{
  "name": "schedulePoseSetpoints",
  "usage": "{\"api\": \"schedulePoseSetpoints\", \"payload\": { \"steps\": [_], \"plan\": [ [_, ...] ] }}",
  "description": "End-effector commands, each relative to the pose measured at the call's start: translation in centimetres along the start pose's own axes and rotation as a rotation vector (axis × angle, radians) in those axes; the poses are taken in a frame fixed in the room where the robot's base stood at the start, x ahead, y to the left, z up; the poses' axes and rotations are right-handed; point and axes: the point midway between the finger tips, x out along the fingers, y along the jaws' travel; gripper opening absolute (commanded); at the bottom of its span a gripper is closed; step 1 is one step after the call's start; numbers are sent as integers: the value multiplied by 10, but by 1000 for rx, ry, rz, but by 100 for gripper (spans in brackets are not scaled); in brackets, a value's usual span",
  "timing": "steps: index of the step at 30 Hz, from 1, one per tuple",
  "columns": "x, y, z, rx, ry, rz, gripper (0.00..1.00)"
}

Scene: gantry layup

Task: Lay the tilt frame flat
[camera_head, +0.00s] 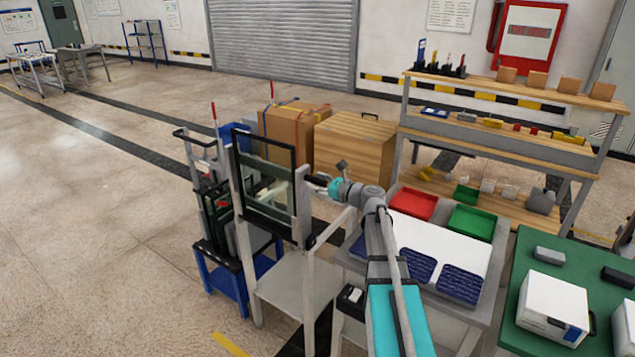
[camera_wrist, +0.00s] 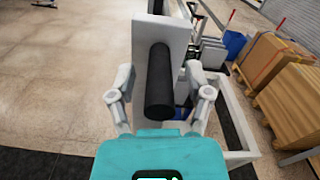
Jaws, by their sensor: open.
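The tilt frame (camera_head: 236,165) stands upright on a grey stand, a dark-edged frame around a glass-like panel with light side posts. A black cylindrical handle (camera_wrist: 160,85) sticks out from a pale plate (camera_wrist: 150,35), which looks like the frame's side, in the wrist view. My gripper (camera_head: 318,183) is at the right side of the frame. In the wrist view its fingers (camera_wrist: 160,92) are open, one on each side of the handle. I see no clear contact between fingers and handle.
A blue cart (camera_head: 222,278) stands left of the stand. A table with a red tray (camera_head: 413,203), green tray (camera_head: 471,222) and dark blue trays (camera_head: 460,284) is at right, close to my arm. Open floor lies at left.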

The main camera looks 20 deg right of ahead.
Motion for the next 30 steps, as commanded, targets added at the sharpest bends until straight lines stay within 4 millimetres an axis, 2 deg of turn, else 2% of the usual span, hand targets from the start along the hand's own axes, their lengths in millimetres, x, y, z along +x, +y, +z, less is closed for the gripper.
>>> {"api": "schedulePoseSetpoints", "payload": {
  "steps": [1, 11, 22, 30],
  "plan": [
    [0, 0, 0, 0, 0, 0, 63],
    [0, 0, 0, 0, 0, 0, 2],
    [1, 0, 0, 3, -1, 1, 0],
    [9, -2, -1, 32, -5, 12, 0]
  ]
}}
